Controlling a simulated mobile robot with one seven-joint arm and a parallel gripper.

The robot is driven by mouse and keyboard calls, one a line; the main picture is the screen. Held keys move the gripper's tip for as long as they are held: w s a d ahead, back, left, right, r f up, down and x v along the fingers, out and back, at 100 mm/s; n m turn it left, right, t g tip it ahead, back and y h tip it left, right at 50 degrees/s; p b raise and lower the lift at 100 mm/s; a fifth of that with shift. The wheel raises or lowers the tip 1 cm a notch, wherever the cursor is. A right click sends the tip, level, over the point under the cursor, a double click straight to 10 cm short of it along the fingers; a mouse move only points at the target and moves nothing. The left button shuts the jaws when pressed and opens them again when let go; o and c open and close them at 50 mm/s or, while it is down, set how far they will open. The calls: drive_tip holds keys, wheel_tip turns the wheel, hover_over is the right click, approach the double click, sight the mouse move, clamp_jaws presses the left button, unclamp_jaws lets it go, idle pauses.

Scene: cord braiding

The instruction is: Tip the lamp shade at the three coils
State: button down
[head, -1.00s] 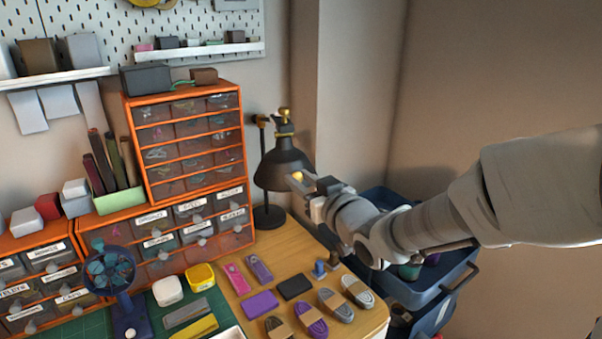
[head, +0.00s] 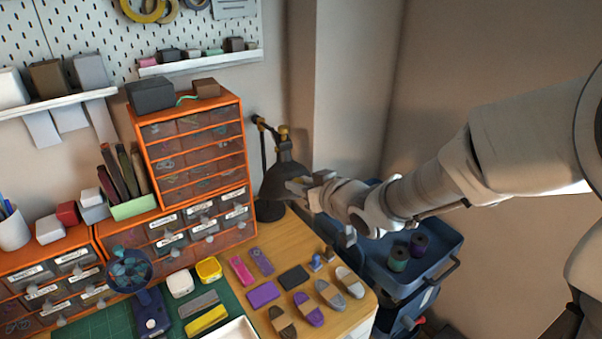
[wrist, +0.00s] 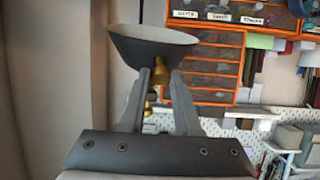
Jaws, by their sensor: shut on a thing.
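The dark lamp shade (head: 281,178) hangs on its black stand at the back right corner of the wooden desk. My gripper (head: 299,183) reaches it from the right and is shut on it. The wrist view, upside down, shows the shade (wrist: 150,48) with its pale inside and a brass knob (wrist: 160,75) between my fingers (wrist: 160,85). The exact grip point is partly hidden. Banded cord coils lie in a row at the desk's front right: dark brown (head: 282,321), purple (head: 308,310), grey (head: 330,294) and lighter grey (head: 350,281).
An orange drawer cabinet (head: 193,150) stands left of the lamp. A blue cart (head: 435,255) with two spools is right of the desk, below my arm. A black block (head: 293,278), a purple block (head: 263,294) and a small blue stamp-like item (head: 315,262) lie near the coils.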

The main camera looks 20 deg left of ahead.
drive_tip(key=shift+r, duration=0.2)
drive_tip(key=c, duration=0.6)
unclamp_jaws()
drive_tip(key=shift+c, duration=0.2)
